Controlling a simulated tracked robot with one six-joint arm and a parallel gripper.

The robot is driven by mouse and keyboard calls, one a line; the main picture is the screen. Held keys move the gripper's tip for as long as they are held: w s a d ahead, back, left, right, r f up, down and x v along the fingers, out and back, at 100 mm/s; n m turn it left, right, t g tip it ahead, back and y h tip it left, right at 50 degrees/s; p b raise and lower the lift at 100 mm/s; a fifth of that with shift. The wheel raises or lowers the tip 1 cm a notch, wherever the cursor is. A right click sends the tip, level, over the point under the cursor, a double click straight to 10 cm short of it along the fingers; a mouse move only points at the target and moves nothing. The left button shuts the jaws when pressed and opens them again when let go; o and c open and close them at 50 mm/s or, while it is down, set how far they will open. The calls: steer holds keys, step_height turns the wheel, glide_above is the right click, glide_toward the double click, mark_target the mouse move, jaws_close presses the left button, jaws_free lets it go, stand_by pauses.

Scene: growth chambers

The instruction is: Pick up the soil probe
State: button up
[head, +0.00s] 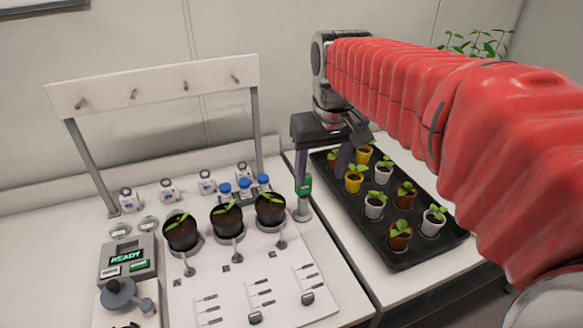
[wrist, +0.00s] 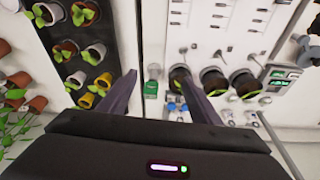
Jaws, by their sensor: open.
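A small green-handled piece on a grey upright holder, which looks like the soil probe (head: 304,188), stands at the bench edge just right of the potted seedlings. It also shows in the wrist view (wrist: 151,88), between the two fingers. My gripper (head: 322,176) points down over this spot, with its fingers apart and nothing between them. The left finger in the head view comes down close to the green piece; I cannot tell whether they touch. The lower part of the probe is hidden in the holder.
A black tray (head: 440,254) of seedlings in white, yellow and brown pots lies to the right. Three dark pots (head: 227,217) stand on a white board to the left, with blue-capped bottles (head: 244,183) behind. A grey device (head: 127,258) reads READY. A peg rack (head: 150,86) rises at the back.

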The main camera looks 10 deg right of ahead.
steer(key=w+f+g, duration=0.1)
steer(key=w, duration=0.4)
steer(key=w+f+g, duration=0.1)
steer(key=w+f, duration=0.1)
steer(key=w, duration=0.3)
steer(key=w+f+n, duration=0.1)
steer(key=w+f, duration=0.1)
steer(key=w, duration=0.4)
steer(key=shift+w+a+g, duration=0.1)
steer(key=shift+a+g, duration=0.05)
steer(key=shift+g, duration=0.25)
steer(key=shift+f, duration=0.1)
glide_above(303, 196)
steer(key=w, duration=0.2)
steer(key=shift+f, duration=4.25)
steer(key=shift+f, duration=0.1)
steer(key=shift+s+d+f, duration=0.1)
steer(key=shift+f, duration=1.15)
steer(key=shift+d+f, duration=0.1)
steer(key=shift+f, duration=1.15)
